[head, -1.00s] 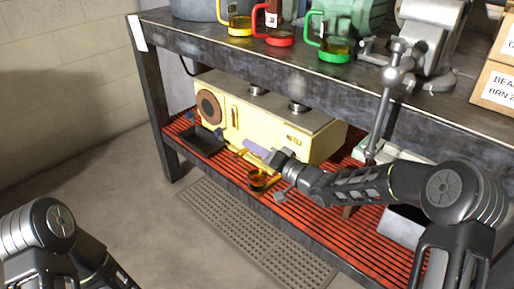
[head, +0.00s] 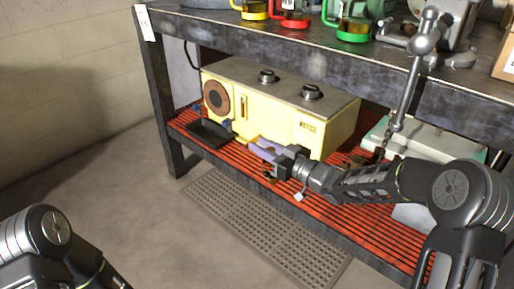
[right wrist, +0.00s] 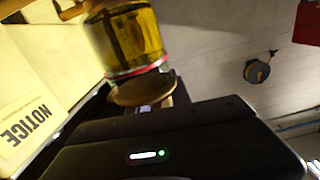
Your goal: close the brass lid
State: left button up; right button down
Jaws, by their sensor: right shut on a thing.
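The brass lid (right wrist: 143,91) shows in the right wrist view as a round tan disc close in front of my gripper. It lies by the red-ringed end of a clear vessel (right wrist: 128,40) with yellow-amber contents; I cannot tell whether they touch. My right gripper (head: 260,150), with lilac fingers, is shut on the lid in front of the cream machine on the lower shelf. In the head view the gripper mostly hides the vessel; a small amber-brown part (head: 269,176) shows below it. My left gripper is out of view.
The cream machine (head: 280,110) with a NOTICE label (right wrist: 28,128) stands close behind the gripper. A black tray (head: 210,134) lies to its left on the red slatted shelf (head: 330,215). The upper bench edge (head: 300,60) runs above.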

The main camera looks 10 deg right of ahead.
jog(key=shift+f+n, duration=0.2)
jog(key=shift+n, duration=0.2)
jog(key=c, duration=1.2)
grip_release()
jog(key=p+v, duration=0.2)
jog(key=v, duration=0.5)
jog(key=shift+s+d, duration=0.2)
jog(key=shift+s, duration=0.15)
